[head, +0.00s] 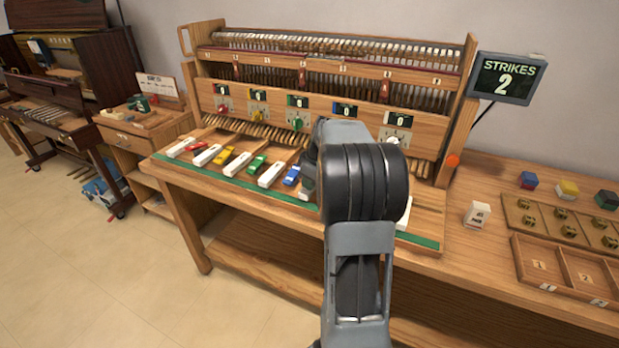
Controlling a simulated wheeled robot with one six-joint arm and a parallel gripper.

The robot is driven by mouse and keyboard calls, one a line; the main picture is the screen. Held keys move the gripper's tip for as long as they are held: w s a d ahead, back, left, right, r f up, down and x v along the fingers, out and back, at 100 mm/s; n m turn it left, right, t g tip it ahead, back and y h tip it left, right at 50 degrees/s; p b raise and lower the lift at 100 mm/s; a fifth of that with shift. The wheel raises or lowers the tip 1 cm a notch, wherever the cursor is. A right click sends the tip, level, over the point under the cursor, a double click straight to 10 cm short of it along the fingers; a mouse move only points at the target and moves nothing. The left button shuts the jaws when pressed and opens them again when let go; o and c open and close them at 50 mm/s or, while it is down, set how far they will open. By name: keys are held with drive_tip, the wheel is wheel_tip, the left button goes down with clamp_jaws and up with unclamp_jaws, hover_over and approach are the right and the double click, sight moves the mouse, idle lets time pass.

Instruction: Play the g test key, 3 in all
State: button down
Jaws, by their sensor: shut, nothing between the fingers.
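The test keys lie in a row on the wooden bench: white keys (271,174) alternate with coloured ones, including red, yellow, a green key (257,164) and a blue key (292,176). I cannot read which is the g key. My arm hides the keys right of blue, except part of a white key (404,214) at the right end. My gripper (308,190) is shut and empty, mostly hidden behind my arm, just right of the blue key; contact with a key cannot be told. The strikes display (507,78) reads 2.
Small counters and coloured knobs line the action frame (330,85) behind the keys. An orange button (453,161) is on its right post. To the right are a labelled white block (477,214), several coloured blocks and a wooden tray (519,262). Other pianos stand at left.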

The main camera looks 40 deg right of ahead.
idle(0.3)
drive_tip(key=shift+s+a+f+b, duration=0.1)
drive_tip(key=shift+a+f+b, duration=0.05)
drive_tip(key=shift+f+b, duration=0.75)
drive_tip(key=shift+r+p, duration=0.25)
drive_tip(key=shift+p, duration=0.1)
drive_tip(key=shift+r, duration=0.15)
drive_tip(key=shift+r+p, duration=0.6)
drive_tip(key=shift+r, duration=0.05)
drive_tip(key=shift+r, duration=0.2)
wheel_tip(320, 180, up, 4)
drive_tip(key=p, duration=0.3)
drive_tip(key=shift+r+p, duration=0.15)
drive_tip(key=shift+p, duration=0.15)
drive_tip(key=v, duration=0.9)
